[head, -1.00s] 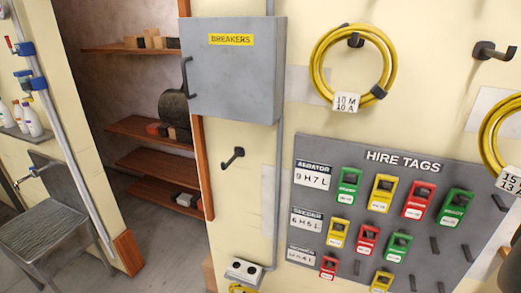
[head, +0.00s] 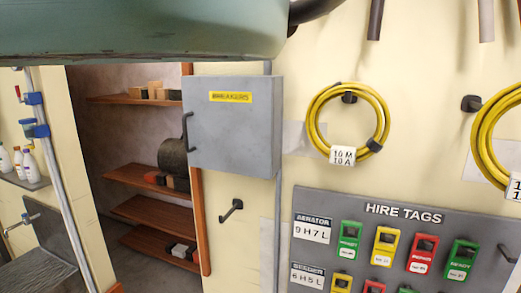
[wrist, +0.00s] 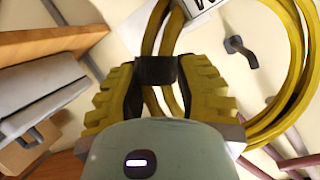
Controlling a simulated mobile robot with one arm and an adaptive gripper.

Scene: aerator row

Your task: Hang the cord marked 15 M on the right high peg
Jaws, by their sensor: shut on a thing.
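In the wrist view my gripper (wrist: 155,85) is shut on the black tie of a coiled yellow cord (wrist: 292,70). A white label at the top edge there is cut off. A dark peg (wrist: 240,52) shows within the loop; I cannot tell whether the loop is around it or in front of it. In the head view the yellow cord at the right edge (head: 482,135) overlaps the right high peg (head: 469,103), hiding its outer part. Its label (head: 515,187) is cut off after a 1. The gripper is outside the head view.
A yellow cord marked 10 M 10 A (head: 318,105) hangs on a peg to the left. Below is the HIRE TAGS board (head: 420,232). A grey BREAKERS box (head: 230,145) juts out left, with an empty lower peg (head: 231,210) under it.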

